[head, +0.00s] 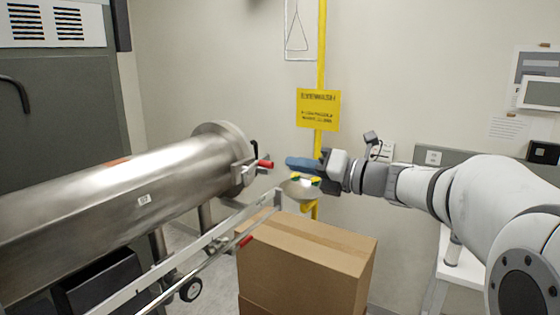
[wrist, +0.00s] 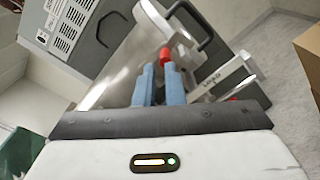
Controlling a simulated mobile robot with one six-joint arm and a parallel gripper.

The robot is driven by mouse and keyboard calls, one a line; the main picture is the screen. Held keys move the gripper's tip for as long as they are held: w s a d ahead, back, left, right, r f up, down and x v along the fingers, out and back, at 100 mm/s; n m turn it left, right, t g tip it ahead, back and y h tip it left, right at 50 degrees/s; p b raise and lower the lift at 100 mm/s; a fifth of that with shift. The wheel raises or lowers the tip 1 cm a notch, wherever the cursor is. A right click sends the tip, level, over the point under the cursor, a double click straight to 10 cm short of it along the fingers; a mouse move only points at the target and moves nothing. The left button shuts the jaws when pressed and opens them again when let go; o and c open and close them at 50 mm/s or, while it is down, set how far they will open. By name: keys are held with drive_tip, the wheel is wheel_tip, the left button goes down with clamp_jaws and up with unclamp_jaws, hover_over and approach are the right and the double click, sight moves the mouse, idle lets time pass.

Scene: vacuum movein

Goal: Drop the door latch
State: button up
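The door latch (head: 264,163) is a red-tipped handle at the round door end of a steel cylinder chamber (head: 130,190) in the head view. The red grip also shows in the wrist view (wrist: 166,54), just beyond my fingertips and nearer the right finger. My gripper (head: 290,163) has blue fingers pointing left toward the latch, with a small gap to it in the head view. In the wrist view my gripper (wrist: 158,72) has its two blue fingers a little apart, with nothing held between them. The latch's pivot is partly hidden.
A metal rail (head: 200,245) with another red grip (head: 245,240) runs below the chamber. A cardboard box (head: 305,262) stands below my gripper. A yellow pole with a sign (head: 318,108) and an eyewash bowl (head: 297,190) are close behind it. A grey cabinet (head: 60,110) stands left.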

drive_tip(key=n, duration=0.2)
drive_tip(key=n+b, duration=0.1)
drive_tip(key=n, duration=0.3)
drive_tip(key=shift+w+r+g, duration=0.1)
drive_tip(key=shift+r+g, duration=0.2)
drive_tip(key=shift+r, duration=0.05)
clamp_jaws()
wheel_tip(320, 180, up, 7)
drive_tip(key=s+d+m+h+b, duration=0.1)
drive_tip(key=m+b, duration=0.4)
drive_tip(key=m, duration=1.1)
drive_tip(key=s+d+m+h+b, duration=0.15)
drive_tip(key=m+b, duration=0.25)
drive_tip(key=m, duration=1.2)
drive_tip(key=p+x, duration=0.1)
drive_tip(key=x, duration=0.2)
drive_tip(key=p+x, duration=0.1)
drive_tip(key=x, duration=0.3)
drive_tip(key=p+x, duration=0.1)
drive_tip(key=x, duration=0.3)
drive_tip(key=shift+w+r+p, duration=0.25)
drive_tip(key=shift+r+p, duration=0.1)
drive_tip(key=shift+p, duration=0.05)
drive_tip(key=shift+w+d+f, duration=0.1)
drive_tip(key=shift+w+f, duration=0.05)
drive_tip(key=shift+f, duration=0.95)
drive_tip(key=shift+w+d+f, duration=0.1)
drive_tip(key=shift+w+f, duration=0.05)
drive_tip(key=shift+f, duration=0.95)
